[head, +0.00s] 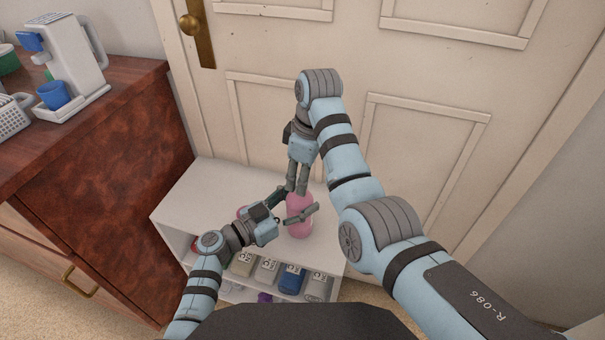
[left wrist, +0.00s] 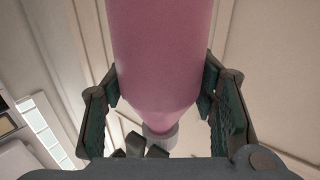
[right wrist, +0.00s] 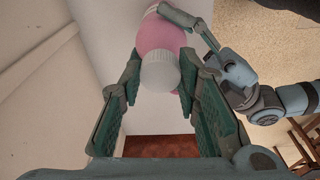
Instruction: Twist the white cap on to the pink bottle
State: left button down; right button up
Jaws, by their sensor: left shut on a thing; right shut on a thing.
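The pink bottle (head: 299,228) stands upright on the low white shelf unit. My left gripper (head: 298,209) is shut on the bottle's body from the side, with one finger across its front; the left wrist view shows the pink body (left wrist: 160,50) between both fingers. The white cap (right wrist: 160,72) sits at the bottle's neck, and also shows in the left wrist view (left wrist: 160,138). My right gripper (head: 297,189) points down from above and is shut on the cap, which its fingers hide in the head view. How far the cap is threaded cannot be told.
The white shelf unit (head: 196,192) has bare top at its left; several containers, including a blue one (head: 291,279), fill its compartments. A brown dresser (head: 115,150) with a coffee machine (head: 68,62) stands left; a door (head: 420,75) is behind.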

jog(key=shift+d+m, duration=0.1)
jog(key=shift+m, duration=1)
jog(key=o, duration=0.7)
jog(key=shift+w, duration=0.1)
jog(key=shift+r, duration=2.3)
jog(key=o, duration=0.6)
jog(key=shift+c, duration=0.2)
pick_arm(q)
jog(key=c, duration=0.6)
grip_release()
